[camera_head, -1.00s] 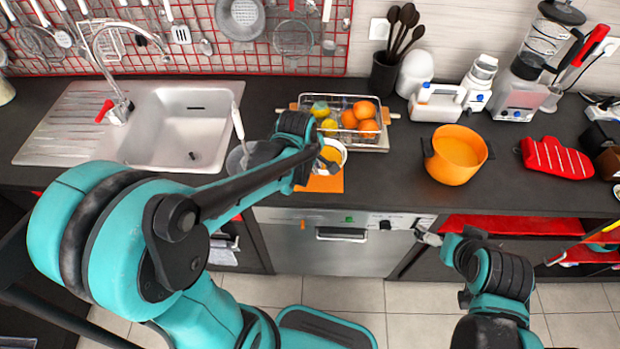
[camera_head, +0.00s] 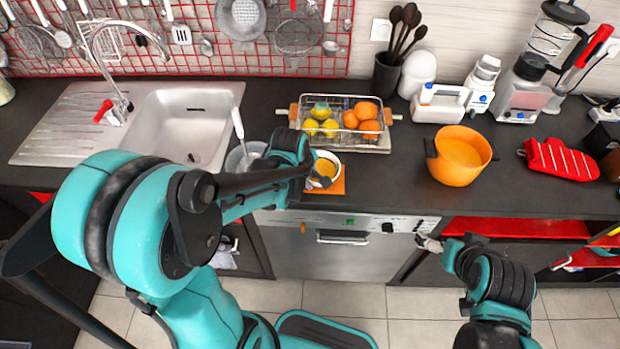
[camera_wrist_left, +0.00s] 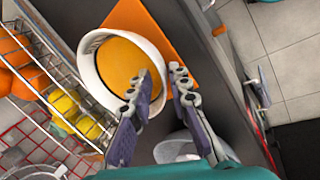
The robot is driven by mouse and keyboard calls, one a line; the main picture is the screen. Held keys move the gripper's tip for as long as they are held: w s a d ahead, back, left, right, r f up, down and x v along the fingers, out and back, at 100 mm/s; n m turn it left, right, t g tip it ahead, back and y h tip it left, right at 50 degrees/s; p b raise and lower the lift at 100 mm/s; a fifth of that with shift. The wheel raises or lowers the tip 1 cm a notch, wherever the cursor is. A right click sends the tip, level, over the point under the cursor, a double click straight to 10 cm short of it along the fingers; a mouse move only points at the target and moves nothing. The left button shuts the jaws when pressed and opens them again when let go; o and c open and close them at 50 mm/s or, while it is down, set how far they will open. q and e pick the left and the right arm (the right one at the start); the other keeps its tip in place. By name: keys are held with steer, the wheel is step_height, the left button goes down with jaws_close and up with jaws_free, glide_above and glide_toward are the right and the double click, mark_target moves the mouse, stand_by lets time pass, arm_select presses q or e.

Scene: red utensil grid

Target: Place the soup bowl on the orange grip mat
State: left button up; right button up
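The soup bowl (camera_head: 333,158) is white with orange-yellow soup inside. In the head view it overlaps the orange grip mat (camera_head: 338,187). In the left wrist view the bowl (camera_wrist_left: 88,72) covers one side of the mat (camera_wrist_left: 178,40), and its far side extends past the mat's visible edge; its underside is hidden. My left gripper (camera_wrist_left: 161,75) has its fingertips apart at the bowl's near rim, one over the bowl and one outside it. In the head view the left gripper (camera_head: 312,172) is at the bowl's left side. My right gripper (camera_head: 430,244) hangs in front of the counter, its fingers too small to judge.
A wire basket of fruit (camera_head: 384,146) stands right behind the bowl. An orange pot (camera_head: 452,170) and a red oven mitt (camera_head: 560,158) are to the right. The sink (camera_head: 185,118) is left. The counter between mat and pot is clear.

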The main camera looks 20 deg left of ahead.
arm_select(q)
steer(key=shift+r, duration=0.15)
steer(key=shift+s+r+p, duration=0.1)
steer(key=shift+r+p, duration=0.25)
steer(key=d+p+v, duration=0.1)
steer(key=p+v, duration=0.3)
steer(key=v, duration=0.7)
steer(key=s+r+m+t, duration=0.3)
steer(key=s+m, duration=0.6)
steer(key=m, duration=0.7)
steer(key=shift+s+r+y, duration=0.2)
steer(key=shift+r+y, duration=0.2)
steer(key=shift+r, duration=0.2)
steer(key=shift+d, duration=0.1)
step_height(320, 180, down, 7)
steer(key=b, duration=0.7)
